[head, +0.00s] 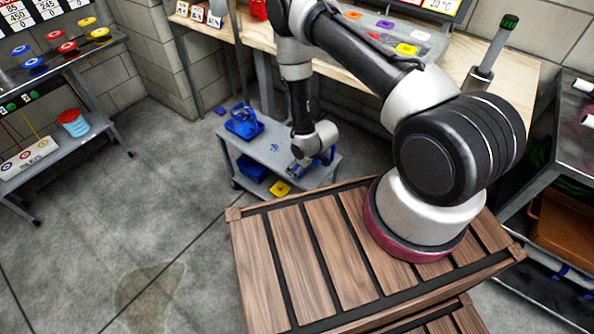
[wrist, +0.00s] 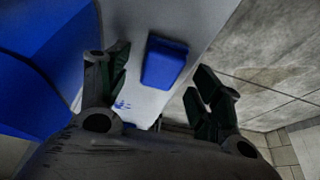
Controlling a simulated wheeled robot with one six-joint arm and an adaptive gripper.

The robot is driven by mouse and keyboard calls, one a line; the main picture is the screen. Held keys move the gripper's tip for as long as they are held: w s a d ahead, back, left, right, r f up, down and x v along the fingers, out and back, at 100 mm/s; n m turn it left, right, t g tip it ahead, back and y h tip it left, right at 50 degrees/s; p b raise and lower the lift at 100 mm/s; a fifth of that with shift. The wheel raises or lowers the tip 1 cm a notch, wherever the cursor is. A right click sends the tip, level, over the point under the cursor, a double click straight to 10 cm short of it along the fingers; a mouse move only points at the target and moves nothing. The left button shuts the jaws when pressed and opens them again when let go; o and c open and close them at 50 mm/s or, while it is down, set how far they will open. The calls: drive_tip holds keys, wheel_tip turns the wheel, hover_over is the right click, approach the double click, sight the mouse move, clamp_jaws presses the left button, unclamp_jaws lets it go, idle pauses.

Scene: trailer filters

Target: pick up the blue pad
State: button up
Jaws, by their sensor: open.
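The blue pad (wrist: 164,62) is a small rounded block lying on the grey top of a cart (wrist: 140,20), near its edge. My gripper (wrist: 163,82) is open, with one dark finger on each side in the wrist view. The pad shows between and beyond the fingertips, and nothing is held. Whether the fingers are level with the pad or above it, I cannot tell. In the head view my gripper (head: 298,168) is low over the right part of the cart. A bit of blue (head: 328,155) beside it seems to be the pad, mostly hidden by my arm.
A large blue holder (head: 243,121) stands on the cart's left end; a big blue shape fills the wrist view's left. A blue bin (head: 254,168) and a yellow piece (head: 281,188) are on the lower shelf. A wooden workbench (head: 262,36) stands behind. Floor left is clear.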

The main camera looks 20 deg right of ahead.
drive_tip(key=shift+w+a+f, duration=0.1)
drive_tip(key=shift+f, duration=0.2)
drive_tip(key=c, duration=0.9)
drive_tip(key=shift+c, duration=0.2)
wheel_tip(320, 180, up, 10)
drive_tip(key=shift+o, duration=1.4)
drive_tip(key=c, duration=0.3)
drive_tip(key=shift+c, duration=0.3)
